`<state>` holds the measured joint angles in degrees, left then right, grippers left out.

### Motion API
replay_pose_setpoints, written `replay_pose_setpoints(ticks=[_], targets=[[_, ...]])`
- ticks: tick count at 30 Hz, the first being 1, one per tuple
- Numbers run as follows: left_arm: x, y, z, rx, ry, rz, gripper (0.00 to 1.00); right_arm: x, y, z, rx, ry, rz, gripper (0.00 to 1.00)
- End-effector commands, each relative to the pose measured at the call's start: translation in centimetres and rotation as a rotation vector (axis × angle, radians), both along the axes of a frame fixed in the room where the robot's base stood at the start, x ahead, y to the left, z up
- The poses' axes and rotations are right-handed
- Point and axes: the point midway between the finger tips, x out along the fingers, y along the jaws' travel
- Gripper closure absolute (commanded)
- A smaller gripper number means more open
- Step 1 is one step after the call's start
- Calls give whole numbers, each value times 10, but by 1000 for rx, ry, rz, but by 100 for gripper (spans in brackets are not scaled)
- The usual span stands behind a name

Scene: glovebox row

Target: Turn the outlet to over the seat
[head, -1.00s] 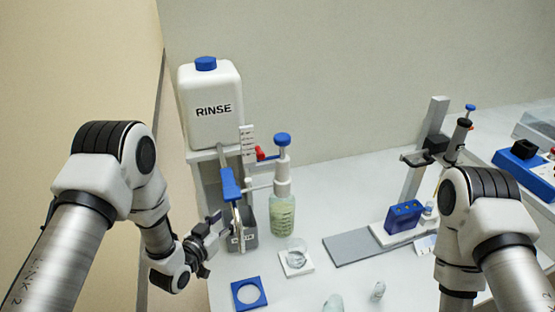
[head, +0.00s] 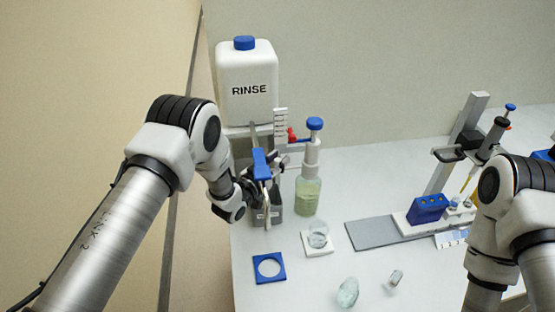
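A blue lever-like part (head: 261,164) on a thin grey upright hangs in front of the RINSE container. It may be the outlet, but I cannot tell for sure. My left gripper (head: 266,187) is right at this part, with its dark fingers beside or around it. The overlap hides whether they touch or close on it. A blue square plate with a white round centre (head: 255,258) lies on the bench in front, and a white square pad (head: 325,249) carries a clear beaker (head: 318,234). Either could be the seat. My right gripper is out of view.
The white RINSE container (head: 247,105) stands behind my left gripper. A greenish blue-topped bottle (head: 308,193) stands close to its right. Two small glass pieces (head: 347,292) (head: 395,279) lie at the front. A grey stand (head: 460,140) and blue block (head: 428,209) are at the right.

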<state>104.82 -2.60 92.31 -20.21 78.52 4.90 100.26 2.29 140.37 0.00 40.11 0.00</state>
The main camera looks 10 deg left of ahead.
Motion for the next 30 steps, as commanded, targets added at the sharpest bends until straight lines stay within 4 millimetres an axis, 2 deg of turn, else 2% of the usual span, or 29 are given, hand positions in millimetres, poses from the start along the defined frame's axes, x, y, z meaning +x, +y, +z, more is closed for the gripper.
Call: replay_pose_setpoints(ticks=[1, 2, 8, 17, 24, 25, 27, 30], targets=[[0, 0, 0, 0, 0, 0, 95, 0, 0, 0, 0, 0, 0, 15], [0, 0, 0, 0, 0, 0, 100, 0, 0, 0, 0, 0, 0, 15], [-1, -1, 0, 0, 0, 5, 100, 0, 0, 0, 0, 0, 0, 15], [-12, -6, -1, 1, 2, 129, 100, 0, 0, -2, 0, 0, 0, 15], [-13, -6, -1, 1, 2, 132, 100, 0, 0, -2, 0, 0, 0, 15], [-13, -6, -1, 1, 2, 132, 73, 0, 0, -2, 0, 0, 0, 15], [-13, -6, -1, 1, 2, 132, 53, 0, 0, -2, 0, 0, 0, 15], [-12, -6, 0, 0, 1, 132, 53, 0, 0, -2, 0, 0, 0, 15]])
